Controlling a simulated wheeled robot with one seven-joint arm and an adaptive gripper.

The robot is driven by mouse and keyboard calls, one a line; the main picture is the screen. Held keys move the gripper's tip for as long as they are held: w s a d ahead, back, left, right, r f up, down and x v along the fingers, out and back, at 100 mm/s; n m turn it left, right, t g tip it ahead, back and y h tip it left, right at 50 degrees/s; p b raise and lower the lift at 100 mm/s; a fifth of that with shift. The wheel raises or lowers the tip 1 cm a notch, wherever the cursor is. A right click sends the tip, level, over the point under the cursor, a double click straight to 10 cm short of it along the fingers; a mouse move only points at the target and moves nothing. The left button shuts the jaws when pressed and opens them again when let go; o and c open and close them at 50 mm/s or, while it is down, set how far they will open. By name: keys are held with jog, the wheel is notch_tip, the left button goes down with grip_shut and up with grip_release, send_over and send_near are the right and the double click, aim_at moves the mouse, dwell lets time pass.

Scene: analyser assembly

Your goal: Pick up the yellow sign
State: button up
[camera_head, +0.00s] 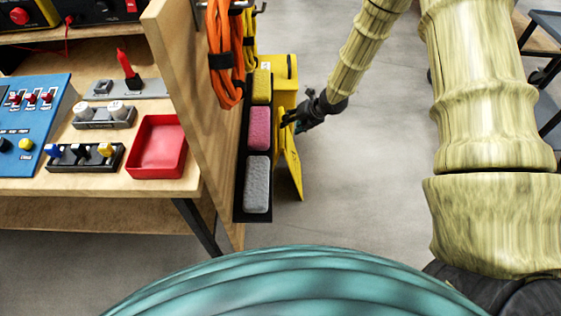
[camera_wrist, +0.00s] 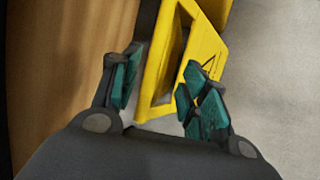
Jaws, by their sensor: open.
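The yellow sign (camera_head: 291,168) stands on the floor beside the wooden side panel, partly hidden behind the sponge rack in the head view. In the wrist view the yellow sign (camera_wrist: 209,50) fills the upper middle, with a dark opening near its top and part of a black triangle mark. My gripper (camera_head: 297,122) is at the sign's upper part in the head view. In the wrist view my gripper (camera_wrist: 158,88) has its teal-padded fingers apart, with the sign's near edge showing between them. The right finger overlaps the sign's face; I cannot tell whether it touches.
The black rack (camera_head: 240,190) with yellow, pink and grey sponges hangs on the wooden panel (camera_head: 185,75), close to the sign. Orange cables (camera_head: 225,55) hang above it. A red tray (camera_head: 157,147) sits on the workbench. The floor (camera_head: 360,190) right of the sign is clear.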

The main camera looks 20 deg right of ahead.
jog(key=shift+a+b+x, duration=0.2)
jog(key=shift+b+x, duration=0.85)
jog(key=shift+x, duration=2.9)
jog(key=shift+w+r, duration=0.15)
jog(key=shift+r, duration=0.05)
grip_shut()
